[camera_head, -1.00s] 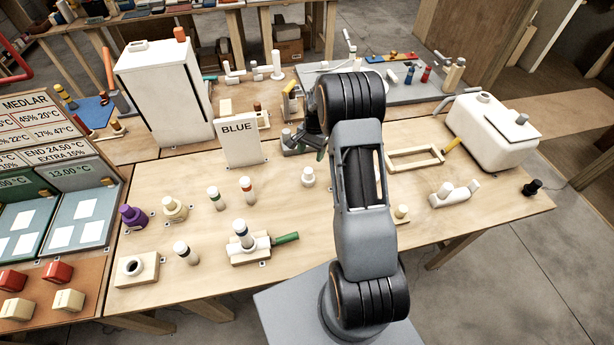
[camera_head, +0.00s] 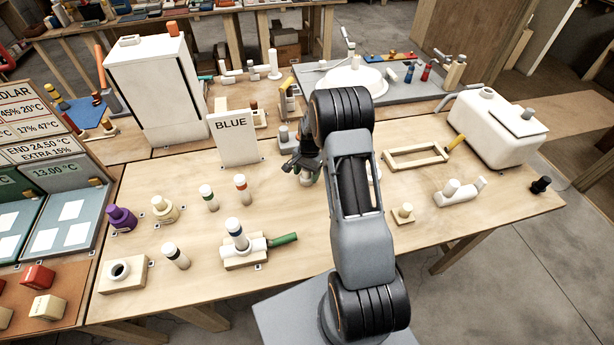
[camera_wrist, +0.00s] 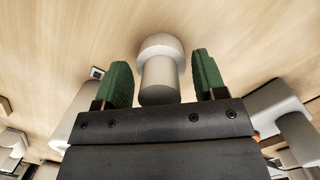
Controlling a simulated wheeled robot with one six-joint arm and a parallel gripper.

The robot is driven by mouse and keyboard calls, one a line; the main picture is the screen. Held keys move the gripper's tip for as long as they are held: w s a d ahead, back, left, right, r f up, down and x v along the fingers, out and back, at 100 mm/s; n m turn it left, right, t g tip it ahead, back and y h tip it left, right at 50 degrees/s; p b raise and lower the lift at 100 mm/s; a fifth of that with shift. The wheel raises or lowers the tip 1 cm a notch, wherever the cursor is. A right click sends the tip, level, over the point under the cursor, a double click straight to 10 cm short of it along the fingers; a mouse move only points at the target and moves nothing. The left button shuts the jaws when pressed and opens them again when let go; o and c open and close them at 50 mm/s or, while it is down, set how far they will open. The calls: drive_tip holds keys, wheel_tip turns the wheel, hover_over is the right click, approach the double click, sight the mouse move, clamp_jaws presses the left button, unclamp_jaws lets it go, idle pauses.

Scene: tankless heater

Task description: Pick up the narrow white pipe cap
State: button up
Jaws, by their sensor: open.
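In the wrist view a white cap-like piece (camera_wrist: 161,72), with a narrow cylindrical part and a wider round end, is between the two green fingers of my gripper (camera_wrist: 163,78). The fingers are apart, with a gap visible on either side of it. It appears to be the narrow white pipe cap.
The white BLUE sign box (camera_head: 234,138) stands left of my gripper. Several banded cylinders, such as the red-banded one (camera_head: 242,188), stand to the front left. A wooden frame (camera_head: 416,157) and a white tank (camera_head: 497,133) are at the right. Bare table lies in front.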

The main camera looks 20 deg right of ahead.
drive_tip(key=shift+r, duration=0.1)
drive_tip(key=c, duration=1.2)
